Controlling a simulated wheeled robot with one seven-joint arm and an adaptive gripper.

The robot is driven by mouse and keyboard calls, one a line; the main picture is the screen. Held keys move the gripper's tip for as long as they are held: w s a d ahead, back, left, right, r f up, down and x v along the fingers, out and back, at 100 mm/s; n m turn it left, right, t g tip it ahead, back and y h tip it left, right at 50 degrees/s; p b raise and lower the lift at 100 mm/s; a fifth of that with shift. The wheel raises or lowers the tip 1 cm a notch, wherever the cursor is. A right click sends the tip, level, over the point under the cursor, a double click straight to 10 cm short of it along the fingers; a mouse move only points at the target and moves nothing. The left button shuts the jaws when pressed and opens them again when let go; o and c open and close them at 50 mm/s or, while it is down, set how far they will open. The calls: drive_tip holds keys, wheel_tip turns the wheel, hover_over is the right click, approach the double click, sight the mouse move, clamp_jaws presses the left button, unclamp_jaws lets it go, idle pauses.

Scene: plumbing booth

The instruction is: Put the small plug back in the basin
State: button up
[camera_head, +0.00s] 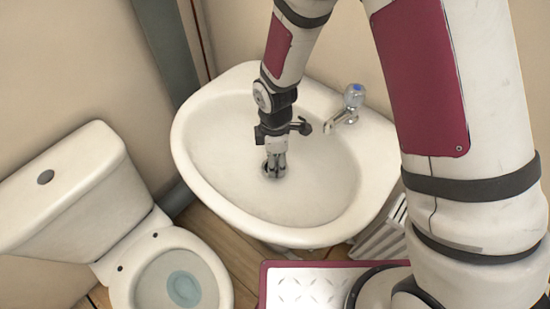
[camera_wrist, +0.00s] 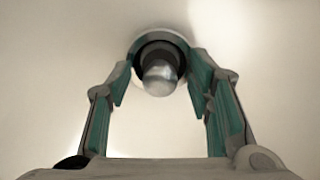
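The small plug (camera_wrist: 160,78) shows in the wrist view as a rounded metal piece with a dark collar, at the drain of the white basin (camera_head: 215,150). I cannot tell whether it is fully seated or tilted. My gripper (camera_head: 274,173) points down into the basin, right over the drain. The plug is hidden behind the fingers in the head view.
A tap (camera_head: 345,110) with a blue-marked knob stands on the basin's right back rim, close to my wrist. A white toilet (camera_head: 75,190) is at the left. Under the basin's right side is a white slatted object (camera_head: 380,235).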

wheel_tip(320, 180, up, 12)
idle(0.6)
drive_tip(key=shift+s, duration=0.1)
idle(0.4)
